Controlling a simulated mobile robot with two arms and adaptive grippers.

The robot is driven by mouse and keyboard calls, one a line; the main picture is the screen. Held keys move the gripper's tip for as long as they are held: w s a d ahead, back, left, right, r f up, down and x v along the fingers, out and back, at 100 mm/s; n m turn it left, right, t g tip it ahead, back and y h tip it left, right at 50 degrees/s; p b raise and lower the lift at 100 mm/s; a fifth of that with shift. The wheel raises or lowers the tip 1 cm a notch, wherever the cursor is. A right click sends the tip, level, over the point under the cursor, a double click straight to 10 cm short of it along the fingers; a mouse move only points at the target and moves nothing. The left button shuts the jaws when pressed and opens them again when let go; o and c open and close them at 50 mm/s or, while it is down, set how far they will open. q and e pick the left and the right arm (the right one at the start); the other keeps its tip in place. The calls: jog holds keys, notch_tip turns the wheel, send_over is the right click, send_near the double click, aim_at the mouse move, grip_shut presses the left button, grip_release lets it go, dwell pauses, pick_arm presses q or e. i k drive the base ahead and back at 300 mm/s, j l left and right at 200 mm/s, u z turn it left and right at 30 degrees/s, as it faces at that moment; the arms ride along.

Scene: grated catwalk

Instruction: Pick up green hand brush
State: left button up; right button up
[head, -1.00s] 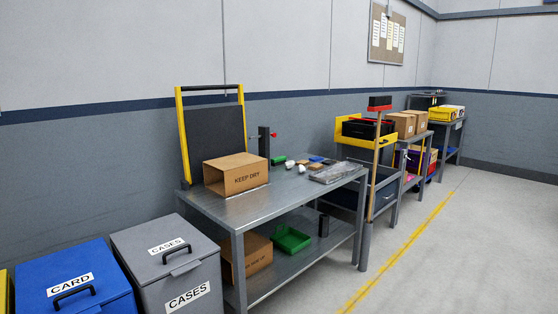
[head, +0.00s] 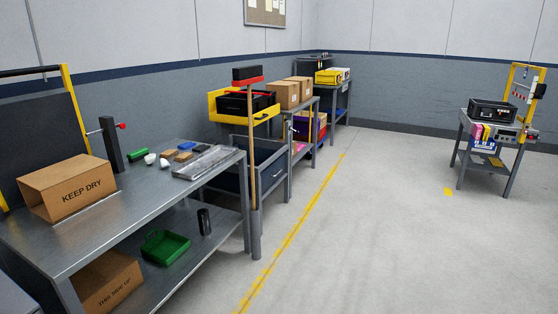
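A small green object (head: 138,155) lies on the metal workbench (head: 110,213), near its back edge beside a dark upright post. It may be the green hand brush, but it is too small to tell its shape. A green open tray (head: 165,262) sits on the bench's lower shelf; it does not look like a brush. Neither of my grippers is in view.
A KEEP DRY cardboard box (head: 68,190) stands on the bench's left part. A long-handled broom (head: 252,150) stands at the bench's right end. The floor (head: 380,240) to the right is open.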

aim_at(134, 156)
jog(key=i+l+z, duration=0.2)
jog(key=i, duration=0.45)
jog(key=i+z, duration=0.15)
jog(key=i, duration=0.5)
jog(key=i+l+u, duration=0.1)
jog(key=i+u, duration=0.35)
jog(key=i+l+u, duration=0.15)
jog(key=u, duration=0.3)
jog(key=i+l+u, duration=0.3)
jog(key=u, duration=0.15)
jog(key=i+l, duration=0.05)
